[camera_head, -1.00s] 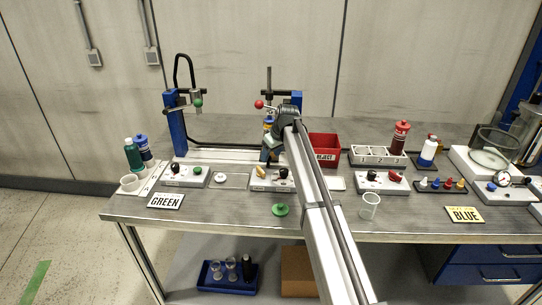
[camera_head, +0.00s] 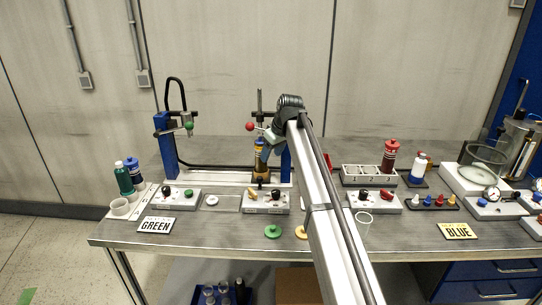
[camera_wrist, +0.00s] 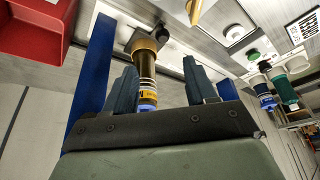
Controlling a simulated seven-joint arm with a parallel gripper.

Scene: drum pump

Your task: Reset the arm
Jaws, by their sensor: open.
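My gripper (camera_wrist: 162,88) is open in the wrist view, with its two blue-grey fingers apart. An amber bottle (camera_wrist: 147,72) with a yellow label band and blue end shows beyond and between the fingers. I cannot tell from this view how far apart they are. In the head view my arm reaches up from the bottom to a bend above the bench, with my gripper (camera_head: 271,140) at the middle station. The amber bottle (camera_head: 260,158) stands upright there, beside a blue column (camera_head: 286,165). The fingertips are hard to make out there.
A red-ball lever (camera_head: 250,126) is close to my gripper. A blue press column (camera_head: 166,148) stands at left, and a rack with a red bottle (camera_head: 389,156) at right. The red bin (camera_wrist: 35,28) is mostly hidden behind my arm in the head view.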

